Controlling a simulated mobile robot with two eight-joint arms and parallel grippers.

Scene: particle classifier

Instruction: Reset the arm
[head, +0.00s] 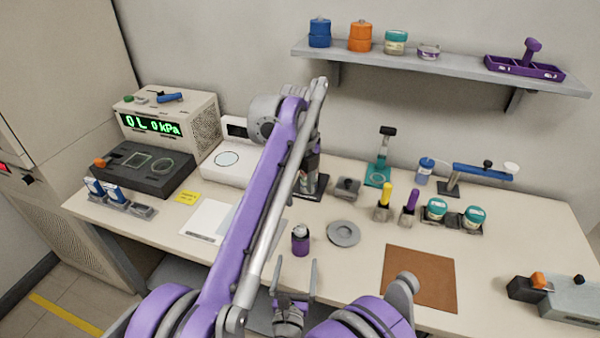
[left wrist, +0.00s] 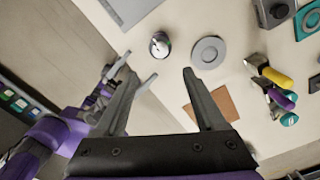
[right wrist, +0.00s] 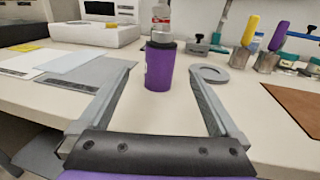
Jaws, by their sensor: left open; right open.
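My right gripper (head: 294,272) is open and empty at the table's front edge in the head view. A small purple container with a grey top (head: 300,240) stands upright on the table just beyond its fingertips. In the right wrist view the container (right wrist: 159,66) shows between the spread fingers (right wrist: 163,69), not gripped. My left gripper (left wrist: 170,73) is open and empty in the left wrist view, looking down at the table from above. The container (left wrist: 159,45) shows beyond its fingertips there. My left arm crosses the head view and I cannot make out its gripper there.
A grey disc (head: 343,233) and brown mat (head: 420,277) lie to the container's right. Yellow- and purple-handled tools and lidded jars (head: 437,209) stand farther right. A pressure readout box (head: 168,118) is back left. A shelf (head: 430,67) holds containers above. Bare table surrounds the mat.

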